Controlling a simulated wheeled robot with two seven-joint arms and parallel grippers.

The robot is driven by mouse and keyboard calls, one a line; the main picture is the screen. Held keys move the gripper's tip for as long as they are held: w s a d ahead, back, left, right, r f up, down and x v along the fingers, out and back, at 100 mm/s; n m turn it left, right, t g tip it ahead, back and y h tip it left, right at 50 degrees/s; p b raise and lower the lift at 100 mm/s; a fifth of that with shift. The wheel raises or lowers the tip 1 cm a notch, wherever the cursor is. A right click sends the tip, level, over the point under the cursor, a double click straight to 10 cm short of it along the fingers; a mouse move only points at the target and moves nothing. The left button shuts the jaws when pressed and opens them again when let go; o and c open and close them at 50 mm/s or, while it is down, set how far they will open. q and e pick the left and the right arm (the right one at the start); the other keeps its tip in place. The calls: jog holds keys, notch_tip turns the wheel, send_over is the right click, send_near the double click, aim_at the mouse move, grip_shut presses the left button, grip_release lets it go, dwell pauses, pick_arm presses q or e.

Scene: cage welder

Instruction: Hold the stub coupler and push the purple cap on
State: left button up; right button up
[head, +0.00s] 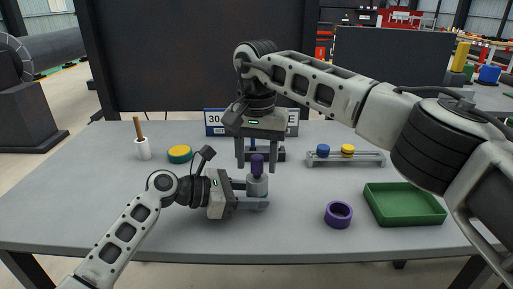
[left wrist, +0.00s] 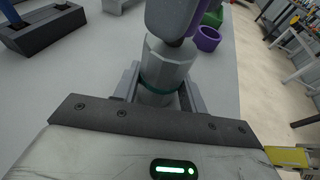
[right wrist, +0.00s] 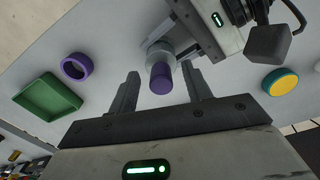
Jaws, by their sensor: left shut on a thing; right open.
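The stub coupler (head: 257,187) is a grey faceted piece, upright above the table. My left gripper (head: 254,195) is shut around its lower part. In the left wrist view the coupler (left wrist: 166,68) sits between the fingers, with a dark green band low on it. The purple cap (head: 257,164) stands at the coupler's top; how far it is seated cannot be told. My right gripper (head: 256,168) is open and points down from above. In the right wrist view the cap (right wrist: 161,78) lies between its two spread fingers, with gaps at both sides.
A purple ring (head: 338,214) and a green tray (head: 404,204) are at right. A rack (head: 345,160) with blue and yellow caps stands behind. A yellow-and-green disc (head: 180,154) and a white pot (head: 143,149) with a wooden handle are at left.

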notch_tip(320, 180, up, 12)
dwell(0.4)
jog(key=shift+f, duration=0.1)
dwell(0.4)
pick_arm(q)
jog(key=o, duration=1.2)
jog(key=shift+o, duration=0.2)
jog(key=shift+v, duration=3.5)
jog(key=o, duration=0.6)
jog(key=shift+c, duration=0.2)
jog(key=shift+s, duration=0.1)
